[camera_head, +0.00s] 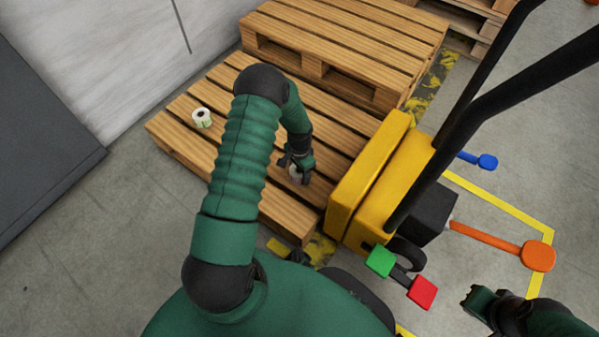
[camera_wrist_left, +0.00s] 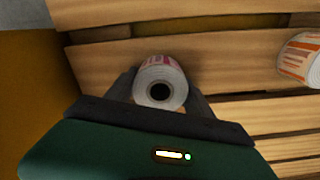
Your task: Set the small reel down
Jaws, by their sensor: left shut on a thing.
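The small reel (camera_wrist_left: 150,72) is a white label roll with reddish print and a dark core. My left gripper (camera_wrist_left: 160,95) is shut on it, with a finger on each side. In the head view the reel (camera_head: 296,172) shows partly at my left gripper (camera_head: 298,168), over the near right part of the lower wooden pallet (camera_head: 182,136). I cannot tell whether the reel touches the slats. My right gripper (camera_head: 482,304) is at the lower right, away from the pallet; its fingers look apart and empty.
Another label roll (camera_head: 202,118) stands on the pallet's left side; a roll with orange print (camera_wrist_left: 300,58) shows in the wrist view. A yellow machine (camera_head: 372,180) with black bars stands right of the pallet. A stacked pallet (camera_head: 340,45) is behind. Slats between are clear.

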